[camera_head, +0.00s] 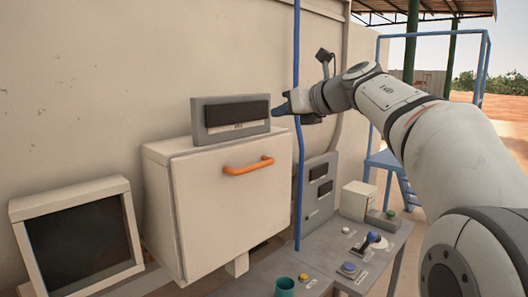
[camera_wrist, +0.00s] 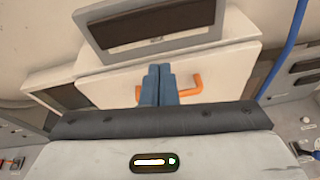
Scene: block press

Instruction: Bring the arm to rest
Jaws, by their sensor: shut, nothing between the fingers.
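My gripper (camera_head: 284,107) is held out at the end of my arm, in front of the cabinet and level with the grey display box on top of it. Its blue fingers are together and empty, and they also show in the wrist view (camera_wrist: 158,74). The white cabinet (camera_head: 195,205) has a shut front door with an orange handle (camera_head: 248,166). In the wrist view the fingers overlap the middle of the orange handle (camera_wrist: 197,84), but the head view shows the gripper above and to the right of it, apart from it.
A grey display box (camera_head: 230,117) sits on the cabinet. A blue vertical pipe (camera_head: 299,200) runs close to my gripper. A monitor (camera_head: 80,245) stands at left. The grey console (camera_head: 335,258) below bears a blue lever (camera_head: 373,237), buttons and a teal cup (camera_head: 285,287).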

